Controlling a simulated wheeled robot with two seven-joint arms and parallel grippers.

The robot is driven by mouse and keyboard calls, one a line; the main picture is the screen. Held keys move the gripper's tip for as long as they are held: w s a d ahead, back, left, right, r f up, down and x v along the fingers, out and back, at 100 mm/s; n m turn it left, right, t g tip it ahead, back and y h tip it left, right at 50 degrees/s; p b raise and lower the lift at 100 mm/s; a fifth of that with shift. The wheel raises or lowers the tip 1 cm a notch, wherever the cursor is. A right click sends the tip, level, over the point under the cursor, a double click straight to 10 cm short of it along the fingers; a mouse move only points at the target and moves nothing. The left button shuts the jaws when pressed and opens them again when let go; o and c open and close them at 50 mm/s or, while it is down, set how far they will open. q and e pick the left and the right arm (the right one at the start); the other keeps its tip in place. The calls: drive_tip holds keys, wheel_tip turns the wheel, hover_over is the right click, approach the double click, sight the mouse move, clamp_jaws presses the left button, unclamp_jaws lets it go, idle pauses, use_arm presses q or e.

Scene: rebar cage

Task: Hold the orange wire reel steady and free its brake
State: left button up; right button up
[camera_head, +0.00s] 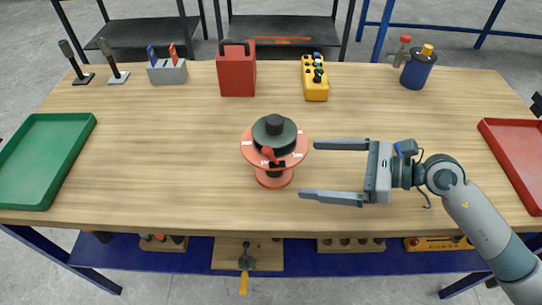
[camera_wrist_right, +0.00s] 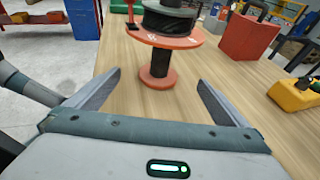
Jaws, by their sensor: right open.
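The orange wire reel (camera_head: 273,180) stands upright in the middle of the table, with dark wire and a dark round hub on top. A small red lever (camera_head: 268,153) sits on the front of its upper flange. My right gripper (camera_head: 308,168) is open and empty just right of the reel, its fingers pointing at it and apart from it. In the right wrist view the reel (camera_wrist_right: 158,65) stands ahead, beyond and between the open fingers (camera_wrist_right: 158,80). My left gripper is not in view.
Behind the reel stand a red canister (camera_head: 236,75) and a yellow control box (camera_head: 315,85). A green tray (camera_head: 45,160) lies at the left and a red tray (camera_head: 520,150) at the right. The table (camera_head: 150,170) left of the reel is clear.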

sight(287, 174)
drive_tip(key=shift+w+a, duration=0.1)
drive_tip(key=shift+a, duration=0.05)
drive_tip(key=shift+p+x, duration=0.3)
drive_tip(key=shift+x, duration=0.5)
drive_tip(key=x, duration=0.6)
drive_tip(key=shift+p, duration=0.4)
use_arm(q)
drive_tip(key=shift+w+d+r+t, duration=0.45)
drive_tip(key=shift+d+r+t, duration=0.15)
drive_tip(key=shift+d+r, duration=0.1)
use_arm(e)
drive_tip(key=shift+x, duration=1.05)
drive_tip(key=shift+f, duration=0.1)
drive_tip(key=shift+c, duration=0.3)
